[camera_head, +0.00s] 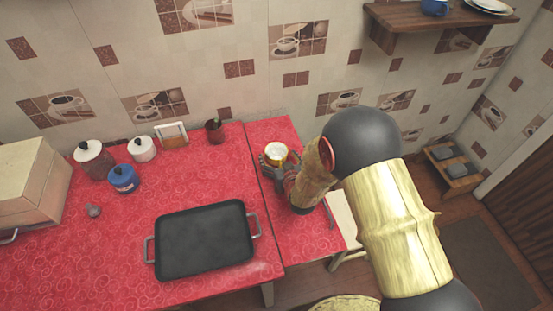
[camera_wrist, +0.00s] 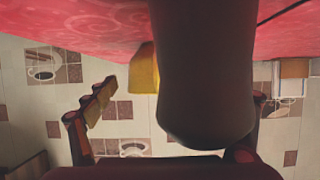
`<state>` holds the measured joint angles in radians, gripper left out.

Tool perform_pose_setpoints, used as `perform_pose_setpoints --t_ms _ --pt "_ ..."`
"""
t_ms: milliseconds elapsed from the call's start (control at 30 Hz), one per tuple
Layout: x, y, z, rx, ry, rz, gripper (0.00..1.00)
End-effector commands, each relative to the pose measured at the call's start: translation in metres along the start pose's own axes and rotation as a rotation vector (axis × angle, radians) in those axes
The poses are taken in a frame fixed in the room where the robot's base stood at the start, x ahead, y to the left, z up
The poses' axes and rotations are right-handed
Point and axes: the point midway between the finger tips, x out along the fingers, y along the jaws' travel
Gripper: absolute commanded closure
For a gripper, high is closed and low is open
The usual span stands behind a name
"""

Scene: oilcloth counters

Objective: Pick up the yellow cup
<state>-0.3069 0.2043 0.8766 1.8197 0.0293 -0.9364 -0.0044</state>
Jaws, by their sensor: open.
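The yellow cup (camera_head: 276,149), pale inside, stands on the narrow red counter section towards the wall in the head view. My gripper (camera_head: 274,168) is close beside it, on the near side; its fingers partly cover the cup. In the upside-down wrist view, my gripper (camera_wrist: 178,105) is open, with its fingers spread left and right. A large dark brown rounded object (camera_wrist: 205,75) fills much of the space between them. A yellow part of the cup (camera_wrist: 143,70) shows just left of this object, which hides the rest. I cannot tell whether anything touches the fingers.
A black tray with handles (camera_head: 204,240) lies on the wider red counter (camera_head: 110,265) to the left. A dark red cup (camera_head: 215,131), a napkin holder (camera_head: 172,135) and lidded jars (camera_head: 123,179) stand near the wall. A wooden shelf (camera_head: 440,18) hangs at upper right.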

Motion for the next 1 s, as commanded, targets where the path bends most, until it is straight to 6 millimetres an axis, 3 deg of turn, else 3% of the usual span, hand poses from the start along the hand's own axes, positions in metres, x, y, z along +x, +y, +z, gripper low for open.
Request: perform_pose_setpoints --t_ms 233,1000 --pt "0.0024 -0.0001 -0.0010 0.000 0.000 0.000 0.17" --pt "0.0022 -0.0001 -0.0009 0.000 0.001 0.000 0.60"
